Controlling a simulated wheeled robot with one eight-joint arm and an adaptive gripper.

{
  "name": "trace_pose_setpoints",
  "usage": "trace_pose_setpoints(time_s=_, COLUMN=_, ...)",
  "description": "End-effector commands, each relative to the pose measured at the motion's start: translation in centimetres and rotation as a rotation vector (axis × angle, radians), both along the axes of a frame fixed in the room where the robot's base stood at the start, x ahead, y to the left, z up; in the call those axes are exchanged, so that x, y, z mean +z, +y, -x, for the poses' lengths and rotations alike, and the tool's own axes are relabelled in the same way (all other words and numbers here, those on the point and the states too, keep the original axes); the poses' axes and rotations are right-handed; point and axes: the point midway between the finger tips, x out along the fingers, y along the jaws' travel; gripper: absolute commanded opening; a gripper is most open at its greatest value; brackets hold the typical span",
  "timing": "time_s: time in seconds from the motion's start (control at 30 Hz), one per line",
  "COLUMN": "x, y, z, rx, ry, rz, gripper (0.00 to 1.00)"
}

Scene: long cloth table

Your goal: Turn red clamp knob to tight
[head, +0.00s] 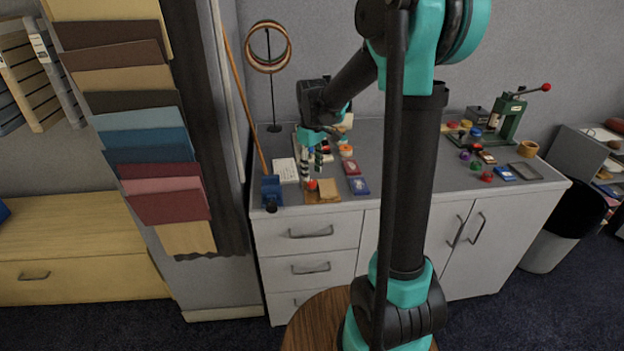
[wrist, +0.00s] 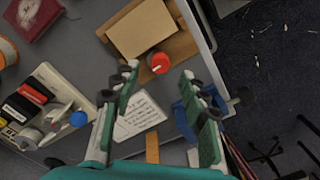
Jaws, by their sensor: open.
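The red clamp knob (wrist: 158,62) is a round red cap with a pale mark on top. It sits at the edge of a tan board (wrist: 185,45) that carries a lighter tan sheet (wrist: 144,28). In the head view the knob (head: 311,185) is at the front left of the cabinet top. My gripper (wrist: 160,77) is open and empty, its fingers pointing toward the knob. The knob lies just beyond the space between the fingertips; contact cannot be told. In the head view my gripper (head: 316,165) hangs above and close to the knob.
A blue vise-like tool (head: 271,192) stands left of the board. A written white card (wrist: 139,116) lies near the knob. A device with a blue knob (wrist: 78,118) and dark red boxes (head: 351,167) are nearby. A green lever press (head: 508,115) stands far right.

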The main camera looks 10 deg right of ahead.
Motion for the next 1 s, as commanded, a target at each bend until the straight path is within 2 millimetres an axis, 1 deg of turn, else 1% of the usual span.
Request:
trace_pose_setpoints(time_s=0.03, x=-0.9, y=0.0, z=0.0, rx=0.0, ry=0.0, rz=0.0, gripper=0.44)
trace_pose_setpoints(time_s=0.1, x=-1.9, y=0.0, z=0.0, rx=0.0, ry=0.0, rz=0.0, gripper=0.44)
trace_pose_setpoints(time_s=0.3, x=-3.5, y=0.0, z=0.0, rx=0.0, ry=0.0, rz=0.0, gripper=0.44)
trace_pose_setpoints(time_s=0.63, x=-3.9, y=0.0, z=0.0, rx=0.0, ry=0.0, rz=0.0, gripper=0.44)
trace_pose_setpoints(time_s=0.67, x=-3.9, y=0.0, z=0.0, rx=0.0, ry=0.0, rz=0.0, gripper=0.43)
trace_pose_setpoints(time_s=1.0, x=-3.9, y=0.0, z=0.0, rx=0.0, ry=0.0, rz=0.0, gripper=0.0)
